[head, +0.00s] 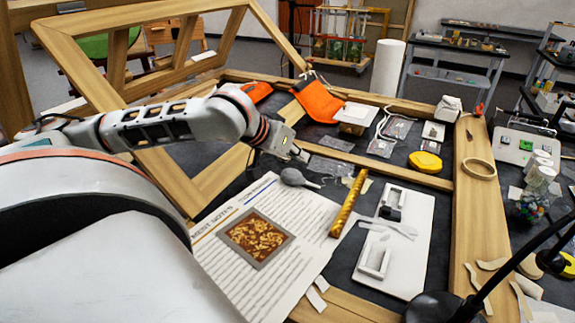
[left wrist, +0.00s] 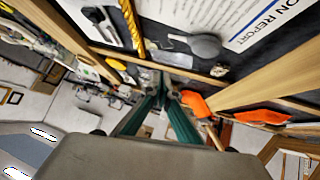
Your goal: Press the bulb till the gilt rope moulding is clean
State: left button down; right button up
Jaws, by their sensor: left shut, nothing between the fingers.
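The grey rubber bulb (head: 293,177) lies on the dark work surface at the top edge of the printed report sheet, its thin nozzle pointing right. It also shows in the left wrist view (left wrist: 205,46). The gilt rope moulding (head: 348,204) is a golden twisted strip lying at the sheet's right edge, right of the bulb; its end shows in the left wrist view (left wrist: 133,32). I cannot make out dirt on it. My left gripper (head: 303,156) is shut and empty, just beyond the bulb and apart from it. My right gripper is not in view.
A white tray (head: 420,255) with small parts lies right of the moulding. Wooden frame bars (head: 475,205) border the work surface. An orange pouch (head: 318,100), small bags and a yellow tape measure (head: 425,162) lie behind. A black lamp arm (head: 500,270) stands at front right.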

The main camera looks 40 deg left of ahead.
pick_arm(q)
jog(key=s+a+n+y, duration=0.2)
jog(key=s+a, duration=0.2)
jog(key=a, duration=0.3)
jog(key=shift+a+r+p, duration=0.25)
jog(key=shift+a+p, duration=0.05)
jog(key=shift+p, duration=0.05)
jog(key=shift+f, duration=0.1)
jog(key=b, duration=0.5)
send_over(287, 176)
notch_tip(287, 176, down, 7)
notch_tip(287, 176, down, 3)
jog(key=shift+s+a+r+b, duration=0.1)
jog(key=shift+r+b, duration=0.1)
jog(key=shift+b, duration=0.7)
jog(key=shift+f, duration=0.35)
